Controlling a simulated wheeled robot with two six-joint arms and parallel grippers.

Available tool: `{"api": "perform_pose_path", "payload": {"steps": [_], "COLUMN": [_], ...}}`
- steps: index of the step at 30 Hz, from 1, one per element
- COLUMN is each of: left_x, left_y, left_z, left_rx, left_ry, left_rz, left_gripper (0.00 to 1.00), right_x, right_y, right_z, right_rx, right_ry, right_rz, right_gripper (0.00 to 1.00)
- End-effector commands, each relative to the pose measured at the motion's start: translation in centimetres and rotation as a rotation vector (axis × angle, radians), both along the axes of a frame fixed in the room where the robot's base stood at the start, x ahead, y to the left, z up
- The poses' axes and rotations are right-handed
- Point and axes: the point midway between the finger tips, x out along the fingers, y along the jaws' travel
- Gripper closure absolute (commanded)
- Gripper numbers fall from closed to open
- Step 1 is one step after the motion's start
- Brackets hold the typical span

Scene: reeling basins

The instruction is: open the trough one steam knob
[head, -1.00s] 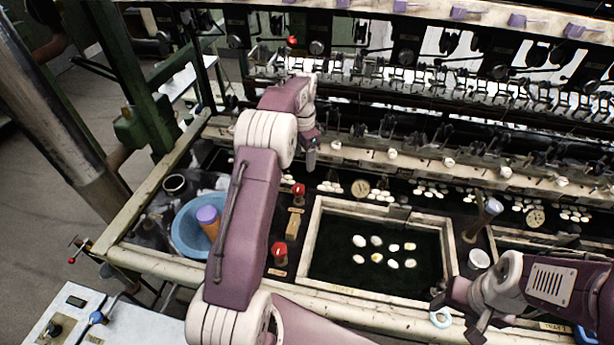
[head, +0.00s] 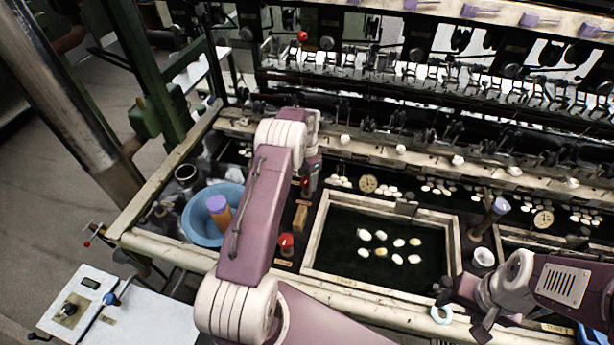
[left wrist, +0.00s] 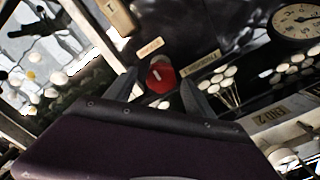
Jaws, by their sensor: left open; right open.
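A red knob with a white mark (left wrist: 161,74) sits on the dark panel between the spread fingers of my left gripper (left wrist: 158,88) in the left wrist view. In the head view my left gripper (head: 309,181) points down over this rear red knob, which it mostly hides. I cannot tell whether the fingers touch it. A second red knob (head: 286,241) stands nearer the front, left of the basin. The basin frame (head: 380,293) carries a small, hard-to-read label. My right gripper (head: 450,305) is open at the basin's front right corner.
A blue bowl (head: 193,220) holding a purple-topped cylinder (head: 218,208) stands left of my left arm. A wooden block (head: 300,218) lies between the two knobs. A round gauge (head: 369,184) is behind the basin.

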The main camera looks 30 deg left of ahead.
Motion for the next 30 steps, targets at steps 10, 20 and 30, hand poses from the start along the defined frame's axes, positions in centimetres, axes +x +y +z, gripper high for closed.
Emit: {"api": "perform_pose_path", "payload": {"steps": [10, 20, 30], "left_x": [0.02, 0.05, 0.1], "left_y": [0.01, 0.0, 0.01], "left_z": [-0.16, -0.13, -0.14], "left_rx": [0.0, 0.0, 0.0], "left_ry": [-0.001, -0.001, -0.004], "left_rz": [0.0, 0.013, 0.194], "left_gripper": [0.66, 1.0, 1.0], "right_x": [0.0, -0.01, 0.0], "right_y": [0.0, 0.0, 0.0], "right_z": [0.0, -0.04, -0.48], "right_rx": [0.0, 0.0, 0.0], "right_ry": [0.0, 0.0, 0.0], "right_rz": [0.0, 0.0, 0.0], "right_gripper": [0.38, 0.38, 0.38]}}
